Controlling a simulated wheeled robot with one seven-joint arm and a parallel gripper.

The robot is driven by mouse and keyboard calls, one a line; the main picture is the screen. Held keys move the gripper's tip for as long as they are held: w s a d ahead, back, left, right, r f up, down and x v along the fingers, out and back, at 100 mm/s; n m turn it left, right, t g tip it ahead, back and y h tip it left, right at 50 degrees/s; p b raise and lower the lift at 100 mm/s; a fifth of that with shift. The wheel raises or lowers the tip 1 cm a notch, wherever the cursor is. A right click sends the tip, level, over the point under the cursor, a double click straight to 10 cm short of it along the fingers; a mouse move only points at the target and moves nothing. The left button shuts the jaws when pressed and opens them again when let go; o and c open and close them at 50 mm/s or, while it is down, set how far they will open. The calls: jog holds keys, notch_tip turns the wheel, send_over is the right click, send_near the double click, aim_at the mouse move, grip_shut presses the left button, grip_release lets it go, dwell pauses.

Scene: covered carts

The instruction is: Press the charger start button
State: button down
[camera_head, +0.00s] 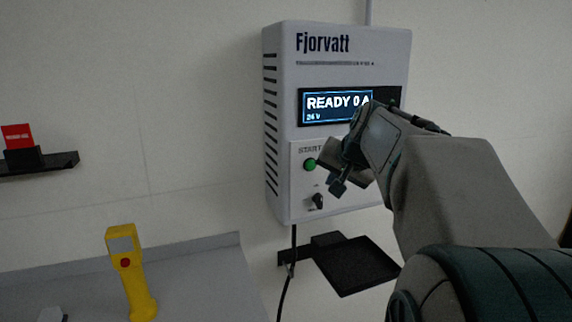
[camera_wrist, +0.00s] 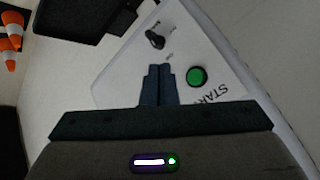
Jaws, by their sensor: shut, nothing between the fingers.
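The charger (camera_head: 281,120) is a light grey box labelled "Fjorvatt" on the wall. Its display (camera_head: 335,106) reads "READY 0 A" and "24 V". The round green start button (camera_head: 309,165) sits under the word "START" on a white panel. In the wrist view the green button (camera_wrist: 197,77) lies just right of my fingertips, uncovered. My gripper (camera_head: 322,174) is in front of the panel, right of the button in the head view. In the wrist view my gripper (camera_wrist: 158,72) has its fingers together and empty. Whether the fingertips touch the panel cannot be told.
A black knob (camera_head: 317,201) is below the button. A black shelf (camera_head: 358,266) and a cable (camera_head: 284,290) are under the charger. A yellow handheld device (camera_head: 133,275) stands on the grey surface (camera_head: 205,285) at left. Orange cones (camera_wrist: 12,30) show in the wrist view.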

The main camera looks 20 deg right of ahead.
aim_at(311, 165)
jog(key=w+p, duration=0.2)
jog(key=w, duration=0.5)
jog(key=shift+a+p, duration=0.15)
jog(key=shift+p, duration=0.15)
jog(key=shift+w, duration=0.15)
dwell(1.6)
jog(key=shift+w, duration=0.3)
jog(key=shift+w+p, duration=0.4)
jog(key=shift+w, duration=0.05)
dwell(0.6)
dwell(0.3)
jog(key=shift+s+b, duration=0.55)
jog(key=shift+s, duration=0.35)
